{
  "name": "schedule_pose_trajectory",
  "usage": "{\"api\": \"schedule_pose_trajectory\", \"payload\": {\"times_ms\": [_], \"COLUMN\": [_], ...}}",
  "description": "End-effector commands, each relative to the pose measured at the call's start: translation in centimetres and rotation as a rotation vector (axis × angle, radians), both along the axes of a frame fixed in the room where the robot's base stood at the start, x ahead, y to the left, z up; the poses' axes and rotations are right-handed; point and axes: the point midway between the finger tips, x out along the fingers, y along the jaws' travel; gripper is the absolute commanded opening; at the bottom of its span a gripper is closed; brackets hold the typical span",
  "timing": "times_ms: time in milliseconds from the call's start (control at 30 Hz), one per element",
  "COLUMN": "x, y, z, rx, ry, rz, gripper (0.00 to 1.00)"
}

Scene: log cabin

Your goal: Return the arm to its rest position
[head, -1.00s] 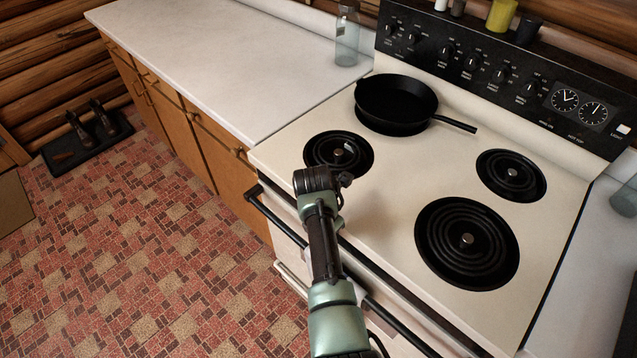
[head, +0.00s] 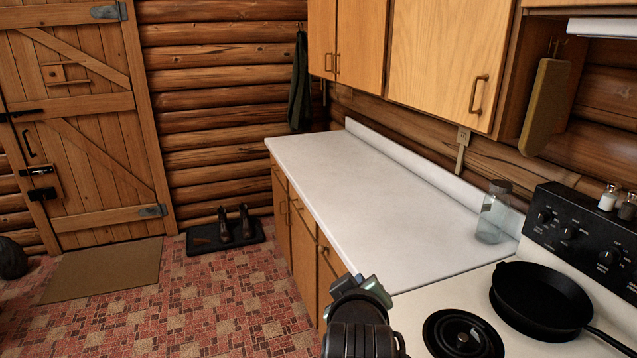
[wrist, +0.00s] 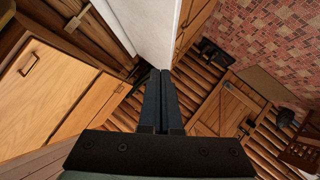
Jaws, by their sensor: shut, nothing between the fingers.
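My gripper (wrist: 160,75) shows in the wrist view with its two dark fingers together, shut and empty. It touches nothing that I can see. In the head view my arm rises from the bottom edge, in front of the counter's near end and to the left of the stove. The fingers themselves cannot be made out there.
A white counter (head: 380,200) runs along the log wall, with a glass jar (head: 493,215) near the stove (head: 410,318). A black skillet (head: 540,298) sits on the stove. Cabinets (head: 440,55) hang above.

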Motion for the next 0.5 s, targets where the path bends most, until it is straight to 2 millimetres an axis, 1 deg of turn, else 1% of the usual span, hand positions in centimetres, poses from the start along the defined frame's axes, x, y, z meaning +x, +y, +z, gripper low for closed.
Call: {"api": "schedule_pose_trajectory", "payload": {"times_ms": [33, 67, 100, 167, 200, 267, 300, 367, 400, 467, 500], "x": [-0.8, -1.4, -2.3, -3.8, -5.0, -7.1, -7.5, -8.6, -9.6, -11.4, -12.8], "y": [1.4, 2.1, 3.1, 4.5, 5.3, 6.6, 6.4, 6.3, 6.3, 6.3, 6.3], "z": [2.7, 4.3, 6.4, 9.5, 11.5, 14.5, 17.8, 22.4, 25.2, 29.0, 31.3], "rx": [0.098, 0.165, 0.257, 0.402, 0.5, 0.652, 0.661, 0.66, 0.661, 0.662, 0.661], "ry": [-0.087, -0.139, -0.205, -0.301, -0.359, -0.442, -0.537, -0.676, -0.765, -0.887, -0.964], "rz": [-0.022, -0.034, -0.049, -0.059, -0.061, -0.053, -0.026, 0.021, 0.051, 0.094, 0.121], "gripper": [0.0, 0.0, 0.0, 0.0, 0.0, 0.0, 0.0, 0.0, 0.0, 0.0, 0.0]}}
